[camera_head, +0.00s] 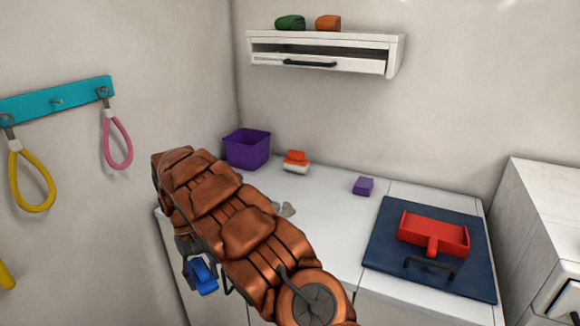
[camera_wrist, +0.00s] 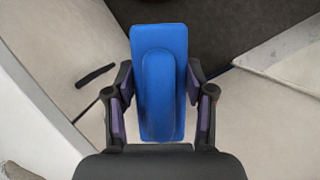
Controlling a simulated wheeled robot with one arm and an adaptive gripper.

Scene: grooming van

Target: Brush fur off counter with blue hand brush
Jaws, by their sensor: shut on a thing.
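The blue hand brush (camera_wrist: 158,85) is held between the two fingers of my gripper (camera_wrist: 159,88) in the wrist view. In the head view the brush (camera_head: 201,276) shows low at the left, in front of the counter's front edge. My arm covers much of the counter's left part and most of my gripper there. The white counter (camera_head: 330,215) runs along the back wall. Small grey fur tufts (camera_head: 287,209) lie on it, just right of my arm; more fur may be hidden behind the arm.
A purple bin (camera_head: 247,149) stands at the counter's back left. An orange-and-white brush-like item (camera_head: 296,161) and a purple block (camera_head: 363,186) lie on the counter. A red dustpan (camera_head: 433,233) rests on a dark blue mat (camera_head: 385,243) at right. A shelf (camera_head: 325,54) hangs above.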

